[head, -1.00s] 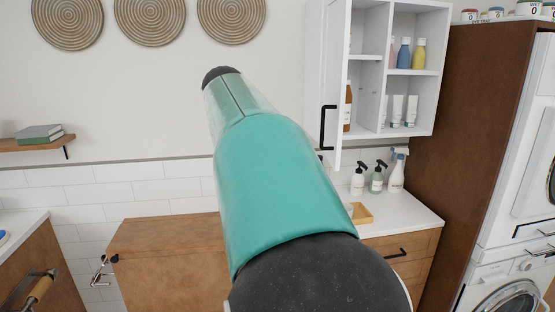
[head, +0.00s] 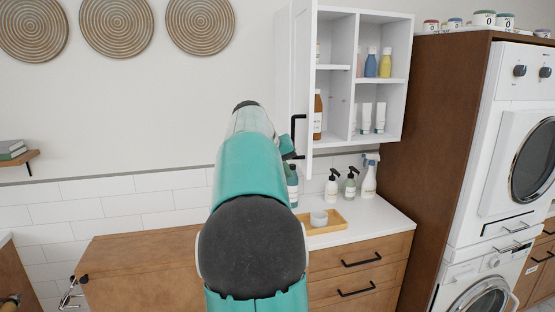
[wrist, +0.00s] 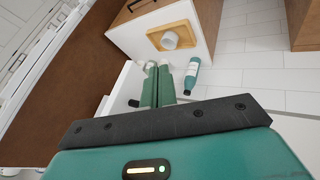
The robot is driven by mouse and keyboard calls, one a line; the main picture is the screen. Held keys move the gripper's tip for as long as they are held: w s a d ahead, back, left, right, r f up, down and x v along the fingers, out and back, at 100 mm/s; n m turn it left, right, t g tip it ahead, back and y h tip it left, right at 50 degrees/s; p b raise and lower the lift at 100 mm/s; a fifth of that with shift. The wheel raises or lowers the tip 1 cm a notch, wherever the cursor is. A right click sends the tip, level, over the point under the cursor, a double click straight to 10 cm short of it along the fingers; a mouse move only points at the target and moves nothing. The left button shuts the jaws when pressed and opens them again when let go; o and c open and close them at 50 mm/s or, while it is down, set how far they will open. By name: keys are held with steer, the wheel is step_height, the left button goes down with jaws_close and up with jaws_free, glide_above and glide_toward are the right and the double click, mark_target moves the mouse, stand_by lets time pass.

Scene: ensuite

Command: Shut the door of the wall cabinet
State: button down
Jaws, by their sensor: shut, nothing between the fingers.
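The white wall cabinet (head: 408,90) hangs at the upper right of the head view. Its door (head: 302,60) stands open, swung out toward me at the cabinet's left side, with a black bar handle (head: 298,135) low on it. My teal arm covers the middle of the head view. Part of my gripper (head: 287,147) shows just left of the door's lower end, beside the handle. I cannot tell whether it touches the door. In the wrist view my gripper's green fingers (wrist: 157,80) are together and empty, beside a white surface.
Several bottles and tubes stand inside the cabinet. Below it, the white counter (head: 378,215) holds pump bottles (head: 332,187), a spray bottle (head: 370,178), and a wooden tray (head: 325,227) with a small cup (head: 319,218). A brown tall unit (head: 430,130) with stacked machines stands right.

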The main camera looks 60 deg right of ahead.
steer(key=shift+s+d+r, duration=0.1)
steer(key=shift+s+d, duration=0.5)
steer(key=shift+s, duration=0.2)
steer(key=shift+s+d, duration=0.55)
steer(key=shift+s, duration=0.2)
steer(key=shift+s, duration=0.1)
